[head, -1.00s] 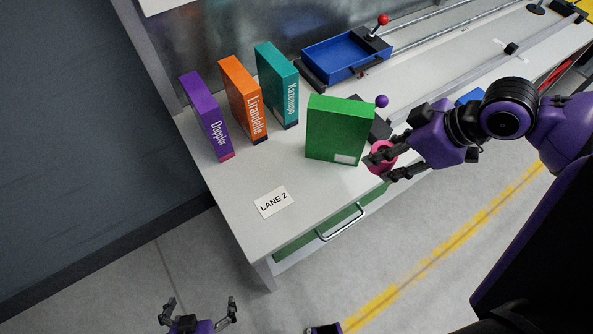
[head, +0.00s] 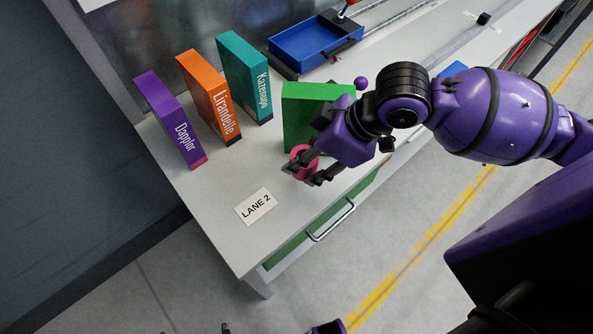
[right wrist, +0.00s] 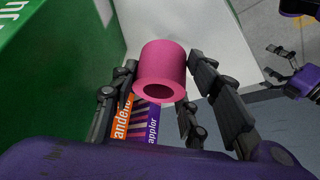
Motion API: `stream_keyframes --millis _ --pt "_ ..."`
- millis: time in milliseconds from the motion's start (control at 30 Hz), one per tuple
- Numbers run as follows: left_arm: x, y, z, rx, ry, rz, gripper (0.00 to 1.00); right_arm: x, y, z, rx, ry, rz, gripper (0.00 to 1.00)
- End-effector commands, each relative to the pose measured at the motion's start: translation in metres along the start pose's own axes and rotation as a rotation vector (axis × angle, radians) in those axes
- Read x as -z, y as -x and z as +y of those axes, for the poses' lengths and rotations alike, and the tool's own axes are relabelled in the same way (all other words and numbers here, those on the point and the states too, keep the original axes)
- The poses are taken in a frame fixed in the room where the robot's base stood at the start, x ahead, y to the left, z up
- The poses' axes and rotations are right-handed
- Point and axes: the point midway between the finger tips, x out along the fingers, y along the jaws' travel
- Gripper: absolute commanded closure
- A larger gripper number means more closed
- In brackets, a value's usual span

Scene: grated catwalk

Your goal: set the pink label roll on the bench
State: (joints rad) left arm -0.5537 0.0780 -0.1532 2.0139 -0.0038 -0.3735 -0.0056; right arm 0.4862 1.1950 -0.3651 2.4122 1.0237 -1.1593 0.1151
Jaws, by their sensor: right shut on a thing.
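The pink label roll (head: 299,158) is a short hollow cylinder. My right gripper (head: 306,170) is shut on it. In the right wrist view the roll (right wrist: 162,68) sits between the two fingers (right wrist: 163,75), its hole facing the camera. In the head view it appears over the pale bench top (head: 205,200), in front of the green box; I cannot tell the gap below it. My left gripper shows only as fingertips (head: 195,328) at the bottom edge of the head view. In the right wrist view the left gripper (right wrist: 270,62) is empty with fingers apart.
A green box (head: 300,110) stands close behind the roll. Purple (head: 170,120), orange (head: 208,95) and teal (head: 243,75) boxes stand at the back left. A LANE 2 card (head: 256,206) lies near the front left. A blue tray (head: 315,42) is farther back. Bench top around the card is clear.

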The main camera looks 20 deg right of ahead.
Motion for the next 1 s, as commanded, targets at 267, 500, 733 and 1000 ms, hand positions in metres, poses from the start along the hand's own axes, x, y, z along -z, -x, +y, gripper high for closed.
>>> stream_keyframes --millis 267,500,733,1000 --pt "-0.004 -0.002 0.001 -0.001 0.001 -0.006 0.00 0.004 -0.027 -0.007 -0.001 -0.001 0.000 0.85" --pt "-0.014 -0.003 0.001 0.000 0.001 -0.019 0.00 -0.009 -0.055 -0.010 0.001 -0.004 -0.003 0.85" --pt "-0.013 -0.003 0.001 0.000 0.001 -0.018 0.00 -0.011 -0.059 -0.009 -0.002 0.000 0.000 0.85" --pt "-0.012 -0.003 0.001 0.001 0.001 -0.016 0.00 -0.012 -0.060 -0.009 -0.002 0.000 -0.001 0.40"
